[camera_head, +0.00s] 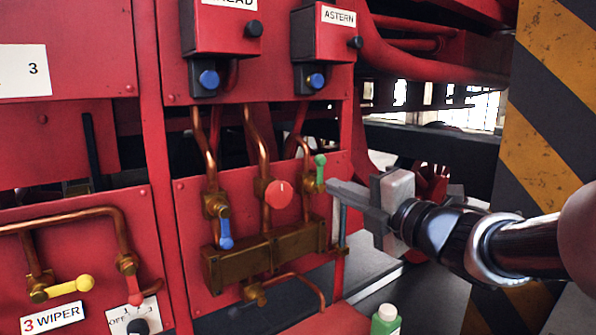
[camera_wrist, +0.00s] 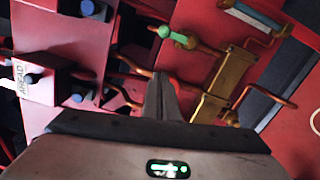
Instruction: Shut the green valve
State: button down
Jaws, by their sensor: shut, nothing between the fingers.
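The green valve (camera_head: 320,170) has a short lever with a ball end and sits on a copper pipe at the right of the red panel. In the head view its lever stands about upright, roughly along the pipe. My gripper (camera_head: 331,187) comes in from the right, fingers shut and empty, tips just below and right of the lever's lower end. In the wrist view the green lever (camera_wrist: 178,37) shows beyond and above my gripper's fingertips (camera_wrist: 160,76), with a gap in the picture. I cannot tell whether they touch.
A red round knob (camera_head: 279,194) and a blue lever (camera_head: 226,232) are left of the green valve. A brass block (camera_head: 262,255) lies below. A striped pillar (camera_head: 545,130) stands right, and a green bottle (camera_head: 386,320) is at the bottom. Boxes with blue knobs hang above.

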aim_at(320, 167)
jog(key=w+a, duration=0.1)
jog(key=w, duration=0.2)
jog(key=w+p, duration=0.1)
jog(key=w, duration=0.3)
jog(key=w+a+r+p, duration=0.1)
jog(key=w, duration=0.3)
jog(key=shift+w+a, duration=0.15)
jog(key=shift+a, duration=0.2)
dwell(0.3)
